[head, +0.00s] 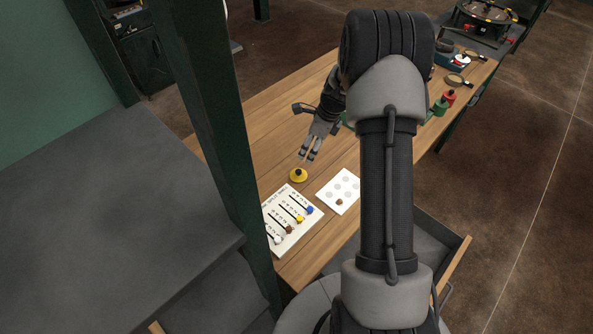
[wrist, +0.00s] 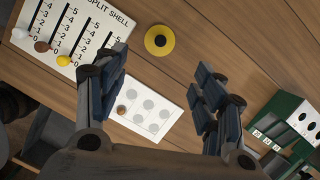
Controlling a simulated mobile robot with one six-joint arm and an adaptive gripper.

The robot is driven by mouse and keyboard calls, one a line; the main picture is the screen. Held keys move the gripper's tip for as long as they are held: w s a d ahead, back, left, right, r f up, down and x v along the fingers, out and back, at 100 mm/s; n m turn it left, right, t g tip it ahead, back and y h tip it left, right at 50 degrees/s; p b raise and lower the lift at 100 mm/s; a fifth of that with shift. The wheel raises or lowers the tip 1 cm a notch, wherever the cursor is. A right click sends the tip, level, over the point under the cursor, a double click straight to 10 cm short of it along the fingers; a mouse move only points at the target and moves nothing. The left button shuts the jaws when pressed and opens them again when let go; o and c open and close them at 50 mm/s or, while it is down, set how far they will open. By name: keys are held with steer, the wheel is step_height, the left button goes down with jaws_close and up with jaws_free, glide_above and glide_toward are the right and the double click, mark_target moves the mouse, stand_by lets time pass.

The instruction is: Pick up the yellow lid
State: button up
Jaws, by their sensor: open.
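The yellow lid (head: 298,175) is a round disc with a dark knob, lying on the wooden table (head: 272,133). In the wrist view the yellow lid (wrist: 159,40) lies beyond the fingertips, near the top middle, with its dark centre facing up. My gripper (head: 311,152) is above the table, just behind the lid in the head view. In the wrist view my gripper (wrist: 160,75) has its two fingers spread wide with nothing between them. The lid is fully visible and apart from the fingers.
A white board with sliders (head: 290,222) lies in front of the lid. A white card with grey circles (head: 341,188) lies to its right. A green box (wrist: 290,125) stands at right in the wrist view. A dark green post (head: 222,130) rises at left.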

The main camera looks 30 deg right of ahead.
steer(key=b, duration=0.2)
glide_above(300, 171)
steer(key=f, duration=1)
steer(key=shift+s+d, duration=0.2)
steer(key=shift+s, duration=0.2)
steer(key=x, duration=0.1)
steer(key=b+x, duration=0.1)
steer(key=x, duration=0.1)
steer(key=b+x, duration=0.1)
steer(key=shift+d+f, duration=0.3)
steer(key=shift+f, duration=0.15)
steer(key=shift+w+a+f, duration=0.1)
steer(key=shift+f, duration=0.25)
steer(key=shift+r, duration=0.1)
steer(key=shift+c, duration=0.3)
steer(key=c, duration=0.6)
